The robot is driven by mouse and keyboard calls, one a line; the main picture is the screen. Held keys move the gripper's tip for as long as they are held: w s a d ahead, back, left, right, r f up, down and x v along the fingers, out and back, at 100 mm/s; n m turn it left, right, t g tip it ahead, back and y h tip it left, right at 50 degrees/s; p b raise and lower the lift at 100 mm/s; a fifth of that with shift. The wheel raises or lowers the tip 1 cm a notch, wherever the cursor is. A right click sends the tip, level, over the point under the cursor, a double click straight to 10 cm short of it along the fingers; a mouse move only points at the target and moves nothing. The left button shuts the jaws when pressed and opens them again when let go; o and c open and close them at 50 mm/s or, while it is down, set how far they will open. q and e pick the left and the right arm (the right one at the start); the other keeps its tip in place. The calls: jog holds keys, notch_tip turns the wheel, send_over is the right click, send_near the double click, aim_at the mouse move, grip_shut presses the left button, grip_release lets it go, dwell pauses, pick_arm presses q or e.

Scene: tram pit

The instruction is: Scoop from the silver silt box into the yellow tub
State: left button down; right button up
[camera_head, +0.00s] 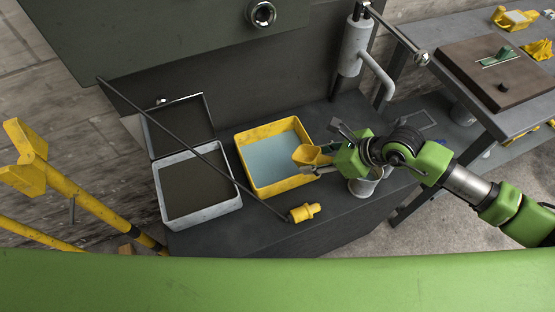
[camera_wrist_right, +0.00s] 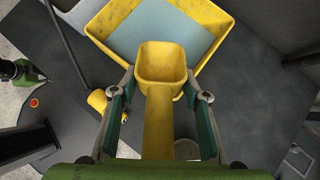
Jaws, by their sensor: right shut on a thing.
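My right gripper (camera_head: 325,160) is shut on the handle of a yellow scoop (camera_head: 307,154). In the right wrist view the scoop (camera_wrist_right: 161,65) points away between the fingers (camera_wrist_right: 160,112), and its bowl looks empty. The bowl is at the near right edge of the yellow tub (camera_head: 247,137), overlapping its rim in the right wrist view. The tub shows a flat pale blue inside. The silver silt box (camera_head: 203,218) stands left of the tub with a dark, level fill. A green and black part (camera_wrist_right: 22,72), likely my left gripper, shows small in the right wrist view.
A thin dark rod with a yellow grip (camera_head: 304,213) slants across the silt box in the head view. An open dark panel (camera_head: 180,127) stands behind that box. A grey cup (camera_head: 364,186) is below my right gripper. A side bench (camera_head: 480,112) is at right.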

jog(key=o, duration=0.5)
jog(key=c, duration=0.5)
jog(key=shift+r+p, duration=2.45)
jog(key=shift+r, duration=1.15)
